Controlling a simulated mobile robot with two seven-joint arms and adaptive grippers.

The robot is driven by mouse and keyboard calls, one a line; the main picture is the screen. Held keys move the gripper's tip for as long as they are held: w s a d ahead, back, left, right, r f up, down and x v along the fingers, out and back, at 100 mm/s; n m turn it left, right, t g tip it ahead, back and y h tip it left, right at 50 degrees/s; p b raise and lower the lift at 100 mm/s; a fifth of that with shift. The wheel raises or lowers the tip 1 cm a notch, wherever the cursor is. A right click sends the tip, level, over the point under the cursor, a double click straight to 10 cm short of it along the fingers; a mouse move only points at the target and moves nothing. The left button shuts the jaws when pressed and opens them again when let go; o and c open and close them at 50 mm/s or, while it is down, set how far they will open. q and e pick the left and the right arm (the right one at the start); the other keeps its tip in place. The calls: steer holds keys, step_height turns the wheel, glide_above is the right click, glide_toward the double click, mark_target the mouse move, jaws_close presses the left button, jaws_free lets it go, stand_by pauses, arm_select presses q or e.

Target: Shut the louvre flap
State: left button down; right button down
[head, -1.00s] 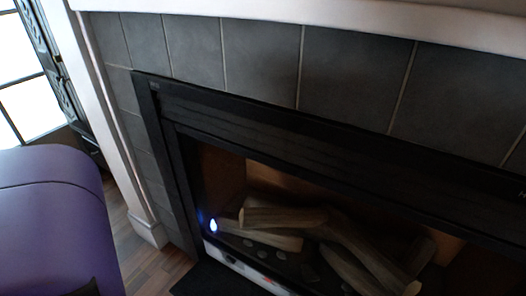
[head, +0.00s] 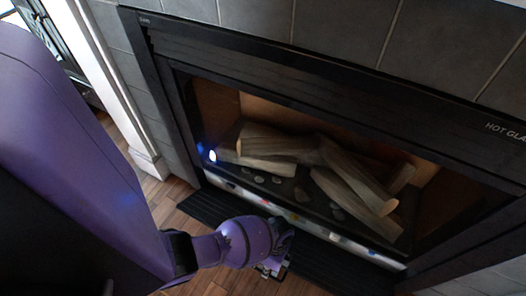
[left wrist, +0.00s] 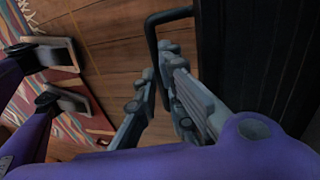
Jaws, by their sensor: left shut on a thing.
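The louvre flap (head: 325,262) is black and slatted and sticks out from the bottom of the fireplace, close above the floor. It looks folded down and open. In the left wrist view the dark flap (left wrist: 262,60) fills the right side. A black bar handle (left wrist: 151,40) stands out from its edge. My left gripper (head: 272,268) is at the flap's front edge in the head view. In the left wrist view my left gripper (left wrist: 159,70) is shut on the handle, with its fingertips around the bar. My right gripper is not seen.
The fireplace (head: 300,55) has a black frame, with logs (head: 350,180) behind its opening. A light strip with coloured marks runs along the opening's bottom. Wooden floor (left wrist: 110,40) lies in front. A patterned rug (left wrist: 60,95) is at left in the left wrist view.

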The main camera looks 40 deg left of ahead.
arm_select(q)
steer(key=shift+g, duration=0.3)
steer(key=v, duration=0.1)
steer(key=p+v, duration=0.1)
steer(key=v, duration=0.1)
steer(key=w+p+v, duration=0.1)
steer(key=v, duration=0.1)
steer(key=shift+w+a, duration=0.15)
steer(key=shift+a, duration=0.15)
steer(key=c, duration=2.5)
jaws_free()
steer(key=shift+w, duration=0.1)
steer(key=shift+c, duration=0.2)
steer(key=o, duration=0.6)
steer(key=v, duration=1.2)
